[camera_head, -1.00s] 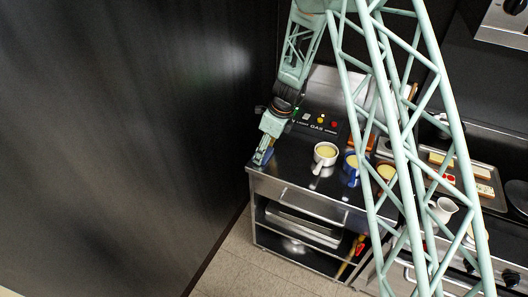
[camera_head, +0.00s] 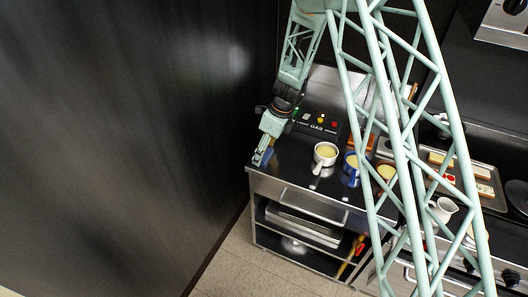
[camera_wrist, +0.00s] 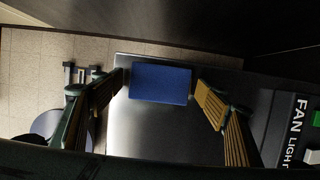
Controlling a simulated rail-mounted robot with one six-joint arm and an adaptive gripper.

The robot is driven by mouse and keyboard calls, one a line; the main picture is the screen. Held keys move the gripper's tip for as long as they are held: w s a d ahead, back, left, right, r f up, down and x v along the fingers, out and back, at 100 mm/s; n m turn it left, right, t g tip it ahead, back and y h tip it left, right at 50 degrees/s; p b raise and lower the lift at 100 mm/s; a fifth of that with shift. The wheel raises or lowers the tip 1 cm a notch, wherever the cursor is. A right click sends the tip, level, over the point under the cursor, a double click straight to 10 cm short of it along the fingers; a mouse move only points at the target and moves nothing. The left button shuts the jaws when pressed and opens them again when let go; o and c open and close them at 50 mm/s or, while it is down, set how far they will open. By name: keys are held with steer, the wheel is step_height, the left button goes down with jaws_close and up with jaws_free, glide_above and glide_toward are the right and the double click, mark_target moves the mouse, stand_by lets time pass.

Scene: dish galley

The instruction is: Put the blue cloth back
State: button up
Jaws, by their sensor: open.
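The blue cloth (camera_wrist: 161,83) shows in the wrist view as a flat dark-blue rectangle on the steel counter, near the counter's edge. My gripper (camera_wrist: 160,88) is open, with one finger on each side of the cloth. The left fingertip is close to the cloth's left end and the right fingertip is close to its right end; I cannot tell whether they touch it. In the head view my gripper (camera_head: 262,158) is low at the left corner of the counter, and a bit of blue cloth (camera_head: 268,155) shows beside it.
The steel counter (camera_head: 300,180) holds a white pan (camera_head: 325,155), a blue mug (camera_head: 351,168) and another yellow-filled cup (camera_head: 386,172) to the right. A panel with FAN LIGHT labels (camera_wrist: 299,125) stands behind. A dark wall (camera_head: 130,140) is close on the left. Shelves lie below.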

steer(key=v, duration=1.2)
steer(key=shift+p, duration=0.3)
steer(key=shift+a+r, duration=0.1)
stand_by(0.6)
